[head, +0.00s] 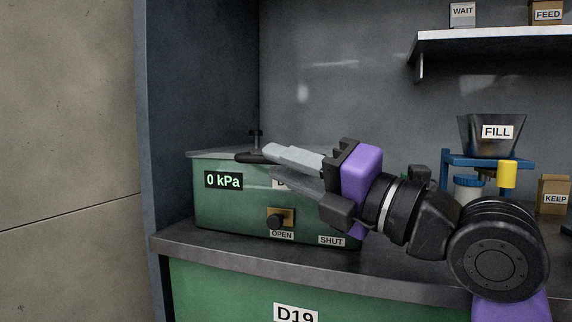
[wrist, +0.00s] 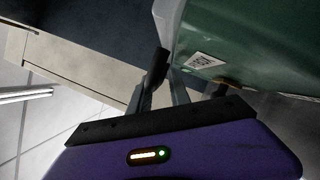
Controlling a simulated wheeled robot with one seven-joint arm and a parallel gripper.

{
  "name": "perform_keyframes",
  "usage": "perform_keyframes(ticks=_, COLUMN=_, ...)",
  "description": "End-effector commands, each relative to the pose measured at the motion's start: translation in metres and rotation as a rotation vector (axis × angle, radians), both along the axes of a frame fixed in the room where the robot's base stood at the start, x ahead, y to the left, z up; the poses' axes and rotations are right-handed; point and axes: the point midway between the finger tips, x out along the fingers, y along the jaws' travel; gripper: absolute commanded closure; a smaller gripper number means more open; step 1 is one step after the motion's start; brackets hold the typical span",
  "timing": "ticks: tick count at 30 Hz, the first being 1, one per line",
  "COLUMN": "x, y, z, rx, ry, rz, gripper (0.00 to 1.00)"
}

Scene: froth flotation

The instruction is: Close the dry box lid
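The dry box is a green case (head: 235,212) on the bench at the left, with a "0 kPa" display (head: 224,180). A pale, thin lid-like plate (head: 212,154) lies roughly level along its top edge; whether it is fully seated I cannot tell. My gripper (head: 268,161) reaches in from the right, its grey fingers over the top right of the box. A dark tip hides part of the lid, and contact is unclear. In the wrist view, my fingers (wrist: 165,72) are beside the green box wall (wrist: 245,35).
The box front has a dark knob (head: 275,221) with OPEN and SHUT labels. A black T-shaped knob (head: 256,137) stands behind the lid edge. A shelf (head: 490,42) hangs above.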

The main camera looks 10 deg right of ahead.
Motion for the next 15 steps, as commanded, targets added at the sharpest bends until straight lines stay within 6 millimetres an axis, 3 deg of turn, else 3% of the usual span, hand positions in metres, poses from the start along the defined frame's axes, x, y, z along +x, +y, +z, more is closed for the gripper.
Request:
perform_keyframes(ticks=8, x=-0.001, y=-0.002, z=0.001, rx=0.001, ry=-0.002, rz=-0.002, gripper=0.78)
perform_keyframes(ticks=15, x=-0.024, y=-0.025, z=-0.005, rx=0.002, ry=-0.002, rz=-0.005, gripper=0.78)
